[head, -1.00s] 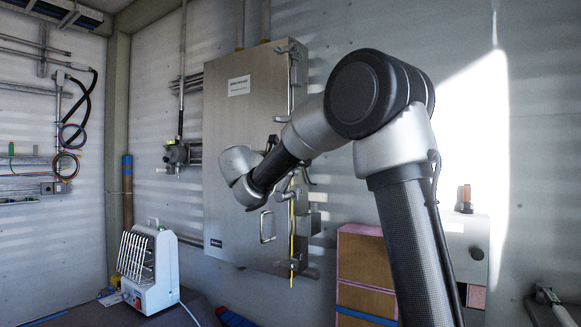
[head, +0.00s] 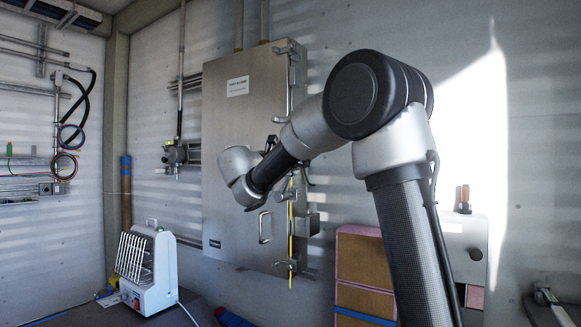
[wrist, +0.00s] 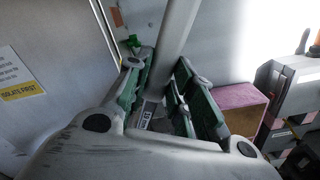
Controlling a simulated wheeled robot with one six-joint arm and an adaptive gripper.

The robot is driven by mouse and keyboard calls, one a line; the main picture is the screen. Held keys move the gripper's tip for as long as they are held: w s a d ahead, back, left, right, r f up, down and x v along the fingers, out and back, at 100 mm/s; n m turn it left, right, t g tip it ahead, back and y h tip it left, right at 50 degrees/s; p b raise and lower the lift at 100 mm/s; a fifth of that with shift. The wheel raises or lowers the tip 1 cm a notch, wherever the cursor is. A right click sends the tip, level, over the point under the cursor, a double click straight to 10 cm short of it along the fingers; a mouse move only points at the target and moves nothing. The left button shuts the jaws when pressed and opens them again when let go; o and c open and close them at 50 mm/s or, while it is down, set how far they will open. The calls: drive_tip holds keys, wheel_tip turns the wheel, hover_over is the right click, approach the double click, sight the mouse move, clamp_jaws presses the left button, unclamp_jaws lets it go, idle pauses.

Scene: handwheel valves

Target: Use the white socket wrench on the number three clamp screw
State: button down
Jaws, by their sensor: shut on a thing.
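In the wrist view my gripper (wrist: 168,92) has green-padded fingers on both sides of a thick pale grey-white shaft, which looks like the white socket wrench (wrist: 177,38). My gripper is shut on this shaft, which runs up out of the picture. The wrench's socket end is not clear to see. In the head view my gripper is mostly hidden behind my wrist. Several clamps line the right edge of the steel cabinet door; one clamp (head: 285,195) is just right of and below my wrist. I cannot read a number three on any clamp.
The steel cabinet (head: 228,125) is shut, with a door handle (head: 265,227). A white heater (head: 148,268) stands at left. Pink-edged boxes (head: 362,262) and a grey case (head: 465,240) are at right. A sign (wrist: 17,75) reads "isolate first".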

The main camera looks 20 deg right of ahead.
drive_tip(key=shift+x, duration=1.2)
drive_tip(key=s+d+f+m, duration=0.1)
drive_tip(key=s+f+m, duration=0.1)
drive_tip(key=f+m, duration=0.5)
drive_tip(key=s+d+f+m, duration=0.2)
drive_tip(key=f+m, duration=0.6)
drive_tip(key=m, duration=0.1)
drive_tip(key=shift+s, duration=0.25)
idle(3.9)
idle(0.4)
